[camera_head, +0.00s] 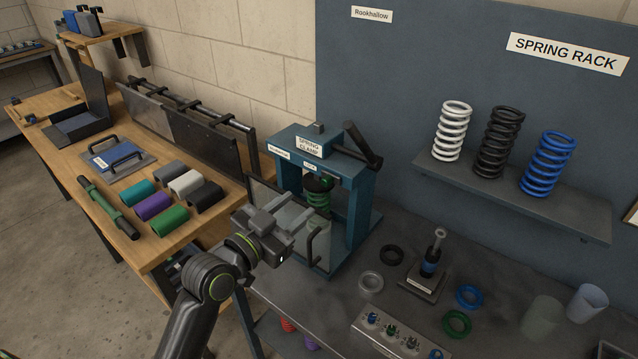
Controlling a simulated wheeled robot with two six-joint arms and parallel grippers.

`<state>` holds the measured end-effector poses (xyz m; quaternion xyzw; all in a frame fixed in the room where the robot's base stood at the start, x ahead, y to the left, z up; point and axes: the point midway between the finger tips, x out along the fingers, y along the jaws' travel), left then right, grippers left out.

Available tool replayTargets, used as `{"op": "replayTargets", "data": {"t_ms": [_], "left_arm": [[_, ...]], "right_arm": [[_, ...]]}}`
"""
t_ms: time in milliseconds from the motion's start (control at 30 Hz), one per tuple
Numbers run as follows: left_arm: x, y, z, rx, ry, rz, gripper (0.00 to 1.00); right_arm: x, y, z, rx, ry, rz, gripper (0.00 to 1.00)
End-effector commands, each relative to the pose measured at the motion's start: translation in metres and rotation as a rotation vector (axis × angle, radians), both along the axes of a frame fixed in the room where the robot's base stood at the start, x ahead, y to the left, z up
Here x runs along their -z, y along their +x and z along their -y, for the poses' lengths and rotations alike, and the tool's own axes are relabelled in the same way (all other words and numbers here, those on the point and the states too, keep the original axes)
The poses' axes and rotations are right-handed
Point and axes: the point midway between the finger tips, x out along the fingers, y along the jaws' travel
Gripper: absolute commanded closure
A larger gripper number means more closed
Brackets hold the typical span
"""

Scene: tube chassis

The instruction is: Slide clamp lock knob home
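The blue spring clamp (357,205) stands at the left end of the dark workbench, with a label on its top beam. A green coil spring (318,200) sits upright inside its frame. A clear guard panel with a dark handle (314,246) is at the clamp's front. My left gripper (280,236) is in front of the guard, left of this handle; its finger gap is unclear. My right gripper is out of view.
A spring rack shelf (590,215) holds white, black and blue springs. Rings, a small post stand (425,283), a knob box (395,335) and clear cups lie on the bench right of the clamp. A wooden bench (110,180) with coloured blocks stands left.

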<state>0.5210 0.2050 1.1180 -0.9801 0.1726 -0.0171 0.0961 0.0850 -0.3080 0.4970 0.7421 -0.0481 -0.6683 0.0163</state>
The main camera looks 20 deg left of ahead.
Motion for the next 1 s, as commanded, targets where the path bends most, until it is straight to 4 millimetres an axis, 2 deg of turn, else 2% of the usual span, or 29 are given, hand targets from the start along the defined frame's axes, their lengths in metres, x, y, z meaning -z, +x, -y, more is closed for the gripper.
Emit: {"op": "replayTargets", "data": {"t_ms": [200,400,600,900,933,1000], "left_arm": [[-0.003,0.040,0.014,0.000,-0.002,-0.001,0.60],[-0.001,0.065,0.023,0.000,-0.001,0.000,0.60],[0.000,0.077,0.028,0.000,0.000,-0.001,0.60],[0.001,0.079,0.028,-0.001,0.000,-0.001,0.60],[0.001,0.079,0.028,-0.001,0.000,-0.001,0.62],[0.001,0.079,0.028,-0.001,0.000,-0.001,0.71]], "right_arm": [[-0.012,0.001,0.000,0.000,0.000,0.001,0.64],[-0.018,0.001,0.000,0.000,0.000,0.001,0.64],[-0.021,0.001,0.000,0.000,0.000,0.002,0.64],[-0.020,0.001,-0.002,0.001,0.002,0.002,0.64],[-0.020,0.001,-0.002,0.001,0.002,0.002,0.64],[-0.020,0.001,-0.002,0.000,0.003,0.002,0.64]]}}
